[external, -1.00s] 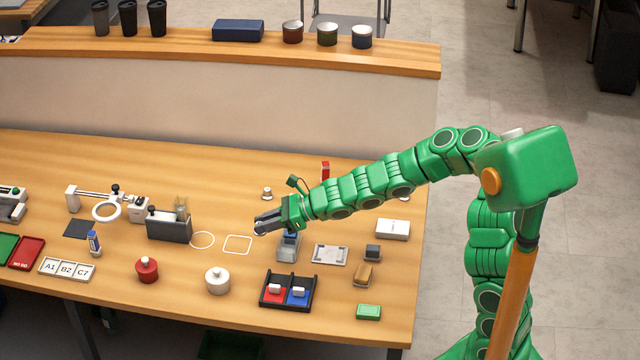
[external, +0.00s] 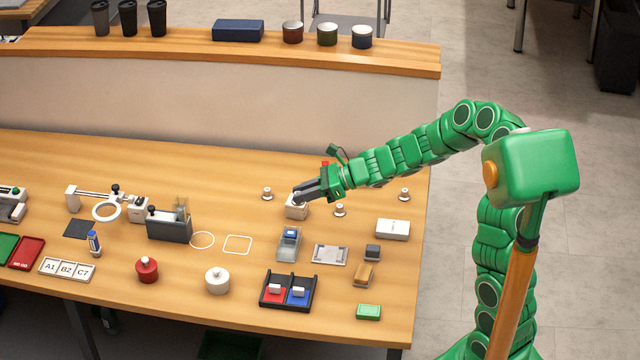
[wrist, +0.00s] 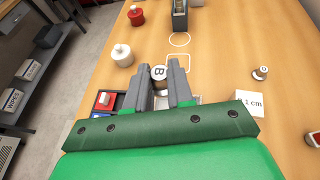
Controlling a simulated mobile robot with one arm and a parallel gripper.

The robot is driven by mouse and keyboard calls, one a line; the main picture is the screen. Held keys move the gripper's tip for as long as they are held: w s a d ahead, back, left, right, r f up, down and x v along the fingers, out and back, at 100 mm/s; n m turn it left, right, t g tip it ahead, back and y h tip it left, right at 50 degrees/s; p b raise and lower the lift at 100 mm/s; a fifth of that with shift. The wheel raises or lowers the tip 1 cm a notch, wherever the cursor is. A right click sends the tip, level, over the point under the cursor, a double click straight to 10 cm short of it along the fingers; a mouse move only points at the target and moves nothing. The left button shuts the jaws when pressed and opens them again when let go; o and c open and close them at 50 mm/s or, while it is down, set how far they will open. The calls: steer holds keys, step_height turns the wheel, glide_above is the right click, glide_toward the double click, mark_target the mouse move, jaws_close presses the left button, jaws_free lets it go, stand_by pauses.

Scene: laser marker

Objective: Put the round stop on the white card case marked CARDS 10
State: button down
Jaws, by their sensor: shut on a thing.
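My gripper (external: 298,196) is shut on a small round piece with a light top marked B (wrist: 158,72), seen between the fingertips (wrist: 160,74) in the wrist view. I take this piece to be the round stop. It hangs above the table. In the external view the fingers overlap a white block (external: 297,212), which the wrist view shows to the right of the gripper, marked 1 cm (wrist: 248,104). A flat white box (external: 392,230), perhaps the card case, lies right of the gripper; its marking cannot be read and it is not in the wrist view.
Small knobbed pieces (external: 267,193) (external: 340,210) (external: 404,195) stand around the white block. A grey-blue device (external: 289,243), a clear plate (external: 330,254) and a black tray (external: 286,304) stand nearer the front edge. White outlines (external: 238,244) mark bare table at left.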

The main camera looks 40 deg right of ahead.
steer(key=s+d+f+n+g, duration=0.1)
steer(key=s+d+f, duration=0.1)
steer(key=s+d, duration=2.1)
glide_above(399, 226)
steer(key=s, duration=0.1)
steer(key=shift+y, duration=0.3)
step_height(399, 226, down, 8)
steer(key=shift+a+f, duration=0.15)
steer(key=shift+f, duration=0.05)
steer(key=shift+w+f, duration=0.6)
steer(key=shift+f, duration=1.6)
steer(key=shift+f, duration=0.1)
